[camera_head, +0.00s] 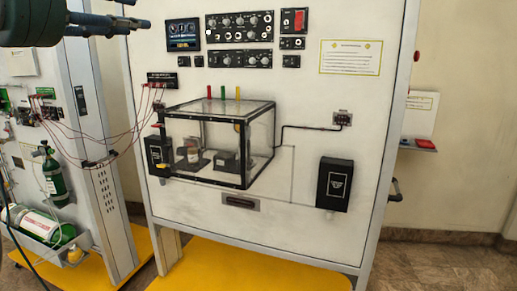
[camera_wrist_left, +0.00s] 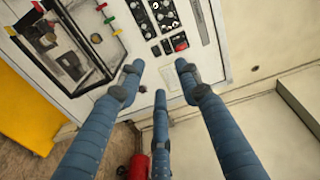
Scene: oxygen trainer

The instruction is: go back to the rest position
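My left gripper (camera_head: 128,25) is in the upper left corner of the head view, its dark fingers pointing right, in front of the white trainer panel (camera_head: 300,100). In the left wrist view its three blue fingers (camera_wrist_left: 160,76) are spread apart with nothing between them, so it is open and empty. The panel also shows behind the fingers there (camera_wrist_left: 205,22). My right gripper is in neither view.
A clear box with a black frame (camera_head: 246,150) is mounted on the panel, a black box (camera_head: 335,185) at its right. Another panel at the left carries a green cylinder (camera_head: 53,178) and red wires. A yellow base (camera_head: 245,278) lies below. A red cylinder (camera_wrist_left: 138,166) shows in the wrist view.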

